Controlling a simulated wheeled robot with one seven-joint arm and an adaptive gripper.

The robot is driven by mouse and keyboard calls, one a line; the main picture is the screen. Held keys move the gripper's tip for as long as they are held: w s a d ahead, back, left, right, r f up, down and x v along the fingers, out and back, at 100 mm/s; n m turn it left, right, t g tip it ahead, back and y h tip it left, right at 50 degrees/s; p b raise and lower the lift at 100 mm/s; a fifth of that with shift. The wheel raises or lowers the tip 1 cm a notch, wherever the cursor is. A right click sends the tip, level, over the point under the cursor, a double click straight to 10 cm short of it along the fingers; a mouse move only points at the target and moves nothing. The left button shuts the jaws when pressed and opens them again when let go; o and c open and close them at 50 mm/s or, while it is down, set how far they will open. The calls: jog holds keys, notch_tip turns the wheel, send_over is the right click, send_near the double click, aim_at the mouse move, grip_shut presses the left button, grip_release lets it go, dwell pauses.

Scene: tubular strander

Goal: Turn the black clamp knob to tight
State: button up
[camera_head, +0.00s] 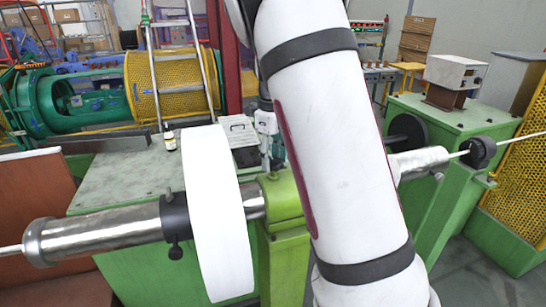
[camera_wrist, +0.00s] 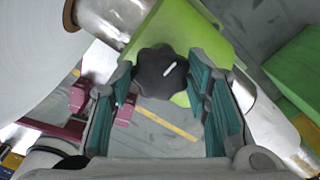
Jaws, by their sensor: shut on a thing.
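The black clamp knob (camera_wrist: 155,78) is lobed and has a short white mark that slants up to the right in the wrist view. It sits on the bright green support (camera_wrist: 188,32), which also shows in the head view (camera_head: 287,250). My gripper (camera_wrist: 162,82) has its teal-padded fingers on either side of the knob, shut on it. In the head view my arm hides the gripper and this knob.
A steel shaft (camera_head: 110,232) carries a large white reel (camera_head: 218,215) left of the support. A black collar (camera_head: 175,217) with a small knob below sits beside the reel. A small bottle (camera_head: 170,140) and grey box (camera_head: 238,130) stand on the green cabinet behind.

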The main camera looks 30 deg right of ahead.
dwell(0.4)
jog(key=o, duration=1.2)
jog(key=shift+c, duration=0.2)
notch_tip(320, 180, up, 12)
jog(key=s+a+f+n+t+b, duration=0.1)
jog(key=s+a+n+t, duration=0.1)
jog(key=s+a+n, duration=0.7)
jog(key=s+a+f+n+t+b, duration=0.1)
jog(key=s+a+n, duration=0.8)
jog(key=n, duration=1.3)
jog(key=s+f+t, duration=0.1)
jog(key=s+t, duration=0.1)
jog(key=s, duration=0.2)
jog(key=shift+s+n+t, duration=0.3)
